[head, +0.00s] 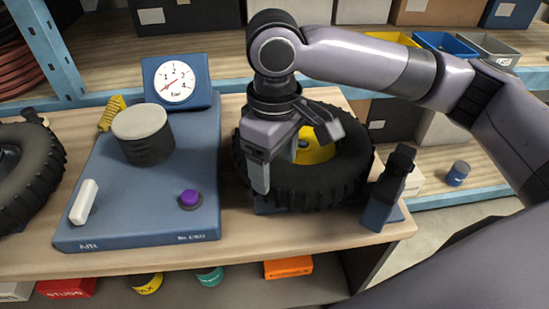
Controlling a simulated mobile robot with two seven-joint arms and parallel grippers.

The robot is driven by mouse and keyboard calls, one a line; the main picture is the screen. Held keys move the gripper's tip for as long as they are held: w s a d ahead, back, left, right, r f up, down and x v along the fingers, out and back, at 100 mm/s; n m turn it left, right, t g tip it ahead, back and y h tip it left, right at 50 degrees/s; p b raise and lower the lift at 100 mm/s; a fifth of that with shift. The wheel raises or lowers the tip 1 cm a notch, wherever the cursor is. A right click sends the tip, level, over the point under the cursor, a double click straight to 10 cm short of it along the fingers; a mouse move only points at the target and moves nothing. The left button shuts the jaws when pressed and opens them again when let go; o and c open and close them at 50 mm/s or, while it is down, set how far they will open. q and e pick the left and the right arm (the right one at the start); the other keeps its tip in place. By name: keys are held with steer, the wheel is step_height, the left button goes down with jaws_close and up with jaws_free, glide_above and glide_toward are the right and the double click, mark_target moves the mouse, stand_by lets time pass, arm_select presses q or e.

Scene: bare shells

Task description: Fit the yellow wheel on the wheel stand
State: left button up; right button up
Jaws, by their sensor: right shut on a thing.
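The yellow wheel (316,151) has a yellow hub and a thick black tyre. It lies roughly flat at the right end of the bench, over a blue base that I take for the wheel stand (268,209). The tyre hides most of this base, so I cannot tell whether the wheel is seated or held just above it. My right gripper (285,163) comes down over the near left part of the wheel and is shut on it. One finger shows against the tyre; the gripper hides part of the hub. My left gripper is not in view.
A dark upright clamp-like part (390,188) stands right of the wheel. A blue air console (125,222) with a gauge (174,82), purple button (190,198) and round grey-topped part (140,122) fills the bench left of it. Another wheel (40,165) lies at far left. Shelves hold boxes behind.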

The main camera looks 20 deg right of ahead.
steer(key=shift+f, duration=0.7)
stand_by(0.3)
steer(key=o, duration=1.5)
steer(key=shift+o, duration=0.5)
steer(key=shift+r, duration=0.45)
steer(key=shift+r, duration=1.05)
steer(key=shift+r, duration=0.1)
steer(key=shift+r, duration=3.4)
